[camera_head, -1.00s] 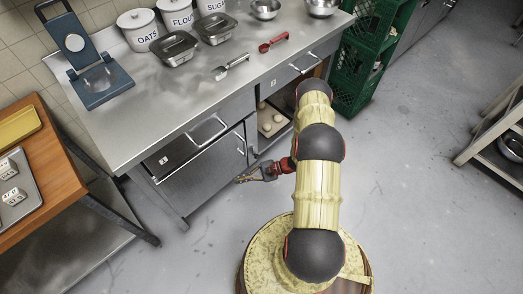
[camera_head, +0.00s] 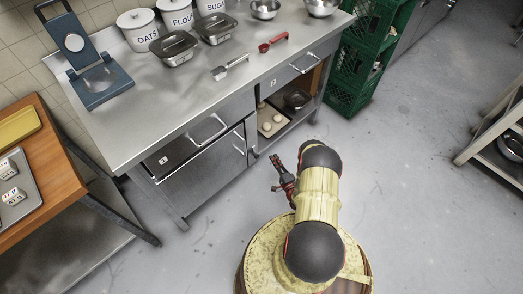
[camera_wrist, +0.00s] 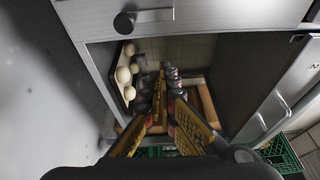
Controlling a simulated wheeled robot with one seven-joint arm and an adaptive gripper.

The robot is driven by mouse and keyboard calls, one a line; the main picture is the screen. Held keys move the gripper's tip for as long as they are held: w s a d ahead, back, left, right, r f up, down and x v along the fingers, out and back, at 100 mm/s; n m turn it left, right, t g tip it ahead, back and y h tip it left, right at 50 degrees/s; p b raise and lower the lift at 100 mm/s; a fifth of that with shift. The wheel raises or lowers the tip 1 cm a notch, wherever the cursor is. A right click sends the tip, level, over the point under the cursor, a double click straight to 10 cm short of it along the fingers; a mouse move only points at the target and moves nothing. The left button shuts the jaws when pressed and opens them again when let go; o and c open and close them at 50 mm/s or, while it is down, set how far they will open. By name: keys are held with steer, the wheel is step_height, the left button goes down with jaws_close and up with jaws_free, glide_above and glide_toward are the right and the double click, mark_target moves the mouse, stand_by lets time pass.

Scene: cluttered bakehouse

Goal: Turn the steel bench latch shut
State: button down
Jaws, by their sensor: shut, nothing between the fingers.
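The steel bench (camera_head: 190,105) has a closed door (camera_head: 205,170) at its left front, with a bar handle. The latch (camera_wrist: 140,18) shows at the top of the wrist view, on the bench's front panel: a dark round pivot with a short steel bar pointing right in that view. In the head view a small dark piece (camera_head: 253,152) at the door's right edge appears to be the same latch. My gripper (camera_head: 275,162) is shut and empty, out in front of the bench and apart from the latch. In the wrist view its fingers (camera_wrist: 167,75) point towards the open compartment.
The open compartment holds a tray (camera_wrist: 122,90) with several dough balls and a dark pan (camera_head: 297,98). A drawer with a bar handle (camera_head: 304,65) is above it. Green crates (camera_head: 352,75) stand at the bench's right. The floor (camera_head: 410,180) in front is clear.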

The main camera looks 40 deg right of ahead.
steer(key=w+a+b, duration=0.1)
steer(key=w+b, duration=0.3)
steer(key=w, duration=0.5)
steer(key=shift+w+a, duration=0.2)
steer(key=shift+a, duration=0.05)
